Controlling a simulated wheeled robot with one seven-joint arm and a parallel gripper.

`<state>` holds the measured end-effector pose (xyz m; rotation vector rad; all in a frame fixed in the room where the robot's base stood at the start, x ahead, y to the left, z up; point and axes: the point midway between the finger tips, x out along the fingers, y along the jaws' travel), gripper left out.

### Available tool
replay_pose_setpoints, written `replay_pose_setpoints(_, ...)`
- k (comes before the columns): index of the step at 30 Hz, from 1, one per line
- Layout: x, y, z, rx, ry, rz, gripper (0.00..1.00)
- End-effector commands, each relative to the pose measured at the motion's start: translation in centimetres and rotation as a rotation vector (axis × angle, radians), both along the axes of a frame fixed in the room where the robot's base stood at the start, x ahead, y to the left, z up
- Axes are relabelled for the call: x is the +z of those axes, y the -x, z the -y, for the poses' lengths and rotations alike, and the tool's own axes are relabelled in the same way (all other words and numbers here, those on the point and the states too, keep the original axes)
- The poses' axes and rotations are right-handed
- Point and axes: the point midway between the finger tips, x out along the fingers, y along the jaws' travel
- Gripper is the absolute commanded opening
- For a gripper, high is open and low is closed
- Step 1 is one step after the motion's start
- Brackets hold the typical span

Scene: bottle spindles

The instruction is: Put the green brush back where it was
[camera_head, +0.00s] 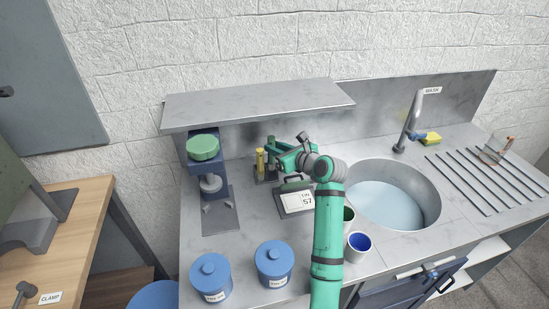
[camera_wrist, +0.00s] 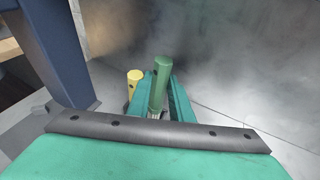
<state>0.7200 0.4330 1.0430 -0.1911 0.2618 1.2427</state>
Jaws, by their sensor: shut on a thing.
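The green brush (camera_head: 271,143) stands upright at the back of the counter, left of the middle. In the wrist view its green handle (camera_wrist: 160,82) rises between the fingers. My gripper (camera_head: 273,153) is shut on the green brush, reaching in from the right; its fingers also show in the wrist view (camera_wrist: 157,102). A yellow handle (camera_head: 260,159) stands just left of it, also visible in the wrist view (camera_wrist: 133,78). Both are at a dark holder (camera_head: 262,179). The green brush's lower end is hidden, so I cannot tell whether it is seated.
A machine with a green top (camera_head: 203,148) stands left of the holder. A scale reading 57 (camera_head: 296,202) sits in front, under my arm. A shelf (camera_head: 260,104) overhangs the back. Blue lidded jars (camera_head: 211,278), a blue cup (camera_head: 358,246) and the sink (camera_head: 392,200) are nearby.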

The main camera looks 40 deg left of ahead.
Motion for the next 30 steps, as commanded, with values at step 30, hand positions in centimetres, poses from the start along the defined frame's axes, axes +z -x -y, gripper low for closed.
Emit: replay_pose_setpoints(30,-4.1,0.2,-0.2,0.004,0.000,0.000,0.27)
